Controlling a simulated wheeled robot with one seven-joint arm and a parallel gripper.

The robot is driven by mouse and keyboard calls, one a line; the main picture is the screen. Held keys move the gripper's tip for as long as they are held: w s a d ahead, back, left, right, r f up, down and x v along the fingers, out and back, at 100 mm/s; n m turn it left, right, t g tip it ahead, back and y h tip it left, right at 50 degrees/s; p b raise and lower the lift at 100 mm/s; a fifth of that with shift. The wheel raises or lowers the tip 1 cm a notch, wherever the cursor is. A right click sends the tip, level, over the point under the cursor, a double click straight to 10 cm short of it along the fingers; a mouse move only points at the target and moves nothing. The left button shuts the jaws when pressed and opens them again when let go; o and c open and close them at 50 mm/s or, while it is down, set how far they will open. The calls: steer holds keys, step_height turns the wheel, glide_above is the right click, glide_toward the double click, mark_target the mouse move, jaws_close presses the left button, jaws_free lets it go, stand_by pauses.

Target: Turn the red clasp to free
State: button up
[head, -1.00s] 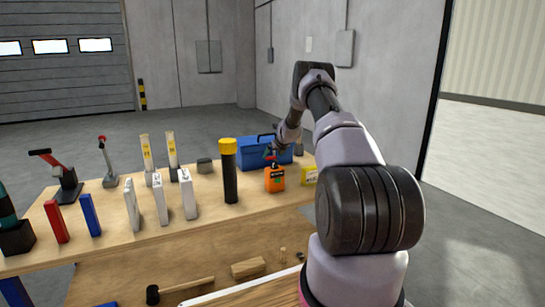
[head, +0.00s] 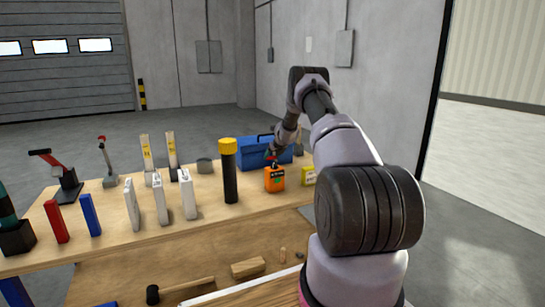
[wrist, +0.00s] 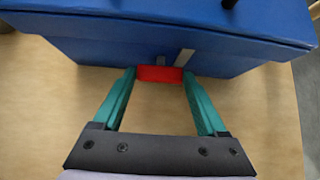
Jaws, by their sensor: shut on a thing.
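The red clasp (wrist: 160,73) sits on the front of the blue toolbox (wrist: 100,50), just below its lid edge, in the wrist view. The teal fingers of my gripper (wrist: 160,77) stand on either side of the clasp, shut on its two ends. In the head view the blue toolbox (head: 252,151) stands at the far right of the workbench, with my gripper (head: 271,156) at its front. The clasp cannot be made out in the head view.
Several white cases stand further left.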

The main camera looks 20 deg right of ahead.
steer(key=n+h, duration=0.1)
steer(key=a+h, duration=0.1)
steer(key=h, duration=0.1)
steer(key=shift+f+n+h, duration=0.15)
steer(key=shift+n+h, duration=0.15)
steer(key=shift+n, duration=0.1)
steer(key=n+h, duration=0.1)
steer(key=a+n+t+h, duration=0.1)
steer(key=h, duration=0.1)
steer(key=shift+f, duration=0.3)
steer(key=n+h, duration=0.1)
steer(key=n+t+h, duration=0.1)
steer(key=shift+a+f+h, duration=0.2)
steer(key=shift+f+h, duration=0.15)
steer(key=shift+h, duration=0.05)
steer(key=shift+f+n+t+h, duration=0.25)
steer(key=shift+n+t+h, duration=0.3)
steer(key=shift+n+h, duration=0.2)
steer(key=shift+f+n+t+h, duration=0.2)
steer(key=shift+n+t+h, duration=0.35)
steer(key=shift+n+h, duration=0.15)
steer(key=shift+s, duration=0.1)
steer(key=o, duration=1.3)
